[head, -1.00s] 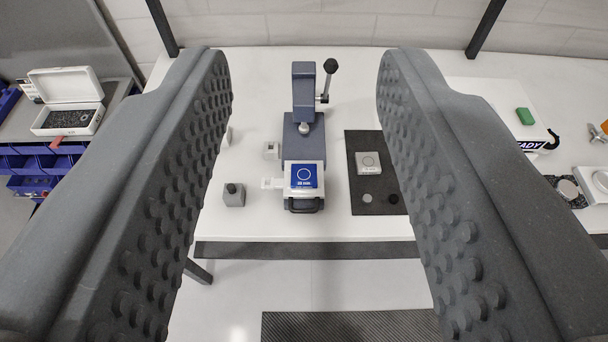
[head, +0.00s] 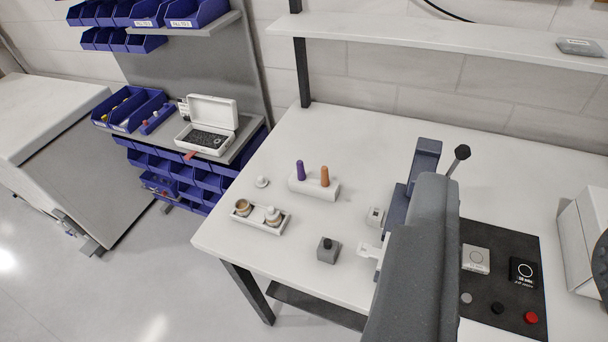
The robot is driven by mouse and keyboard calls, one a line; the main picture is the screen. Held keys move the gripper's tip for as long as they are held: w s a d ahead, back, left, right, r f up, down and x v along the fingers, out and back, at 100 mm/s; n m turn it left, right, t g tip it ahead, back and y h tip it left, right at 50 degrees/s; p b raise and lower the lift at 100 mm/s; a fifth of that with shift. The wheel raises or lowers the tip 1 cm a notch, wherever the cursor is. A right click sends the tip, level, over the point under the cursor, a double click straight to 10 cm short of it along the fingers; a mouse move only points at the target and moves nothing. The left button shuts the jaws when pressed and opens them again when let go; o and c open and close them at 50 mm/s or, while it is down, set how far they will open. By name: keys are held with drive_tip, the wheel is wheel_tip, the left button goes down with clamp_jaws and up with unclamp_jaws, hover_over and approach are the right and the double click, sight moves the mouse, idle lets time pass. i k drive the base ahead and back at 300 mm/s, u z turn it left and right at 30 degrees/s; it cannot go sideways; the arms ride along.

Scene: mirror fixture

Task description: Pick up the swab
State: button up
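I cannot make out a clear swab. Two upright handle-like pieces, one purple (head: 300,170) and one orange (head: 325,176), stand in a white block (head: 308,189) on the white table; either could be a swab, but I cannot tell. My gripper (head: 437,182) is at right of centre, over the table. Its grey fingers appear pressed together, with no gap and nothing visible between them. It is right of the white block and apart from it. It hides part of the blue-grey lever press (head: 425,160).
A white tray (head: 250,222) with two small jars stands left. A small grey block (head: 328,250) sits near the front edge. A dark mat (head: 485,312) with small parts lies right. An open white case (head: 211,122) is on the side bench. A shelf (head: 430,38) runs behind.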

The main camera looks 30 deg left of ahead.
sight(301, 174)
drive_tip(key=u, duration=0.45)
drive_tip(key=i, duration=1.5)
drive_tip(key=u, duration=0.3)
